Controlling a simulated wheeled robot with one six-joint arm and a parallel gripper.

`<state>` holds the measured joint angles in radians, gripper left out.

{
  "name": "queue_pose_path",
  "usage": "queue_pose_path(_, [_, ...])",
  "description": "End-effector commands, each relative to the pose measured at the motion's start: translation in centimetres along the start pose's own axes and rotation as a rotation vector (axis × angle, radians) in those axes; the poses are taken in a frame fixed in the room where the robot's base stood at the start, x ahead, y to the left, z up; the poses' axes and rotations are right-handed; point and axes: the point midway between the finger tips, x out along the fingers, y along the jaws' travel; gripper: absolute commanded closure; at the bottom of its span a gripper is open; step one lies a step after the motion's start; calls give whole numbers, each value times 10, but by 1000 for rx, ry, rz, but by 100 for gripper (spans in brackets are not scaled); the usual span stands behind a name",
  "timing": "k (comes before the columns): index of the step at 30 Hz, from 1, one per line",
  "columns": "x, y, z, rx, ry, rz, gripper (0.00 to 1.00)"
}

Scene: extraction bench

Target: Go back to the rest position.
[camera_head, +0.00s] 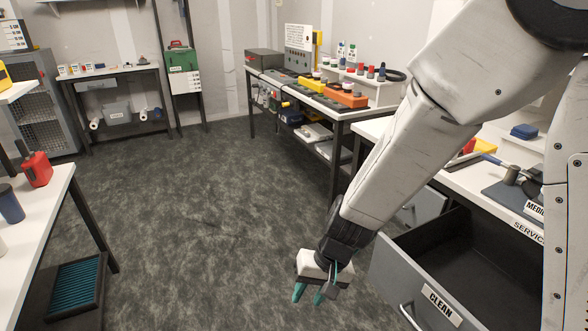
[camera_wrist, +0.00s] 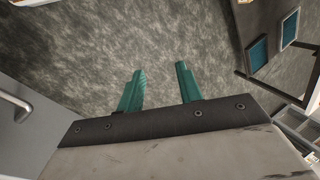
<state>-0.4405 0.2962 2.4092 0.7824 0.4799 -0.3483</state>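My gripper (camera_head: 308,293) hangs over the dark floor (camera_head: 200,210), left of the open drawer front. In the wrist view its two teal fingers (camera_wrist: 158,85) stand apart with only floor between them, so it is open and empty. My arm reaches down from the upper right across the head view.
An open, empty-looking drawer marked CLEAN (camera_head: 435,300) juts out right of my gripper. A workbench (camera_head: 345,113) with orange and yellow trays stands behind. A white table (camera_head: 40,200) with a red can (camera_head: 36,170) is at left. The floor between is clear.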

Motion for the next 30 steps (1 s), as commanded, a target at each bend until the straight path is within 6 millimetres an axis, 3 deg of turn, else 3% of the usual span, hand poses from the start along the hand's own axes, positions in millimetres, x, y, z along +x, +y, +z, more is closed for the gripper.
queue_pose_path(1, [-22,0,7,-11,-17,-11,64])
queue_pose_path(3, [-47,4,21,-23,-53,-13,64])
queue_pose_path(8, [-101,20,53,-45,-117,22,64])
queue_pose_path(15, [-173,59,101,-45,-155,137,64])
queue_pose_path(24, [-246,107,154,-11,-75,300,64])
queue_pose_path(30, [-279,122,171,18,71,345,64])
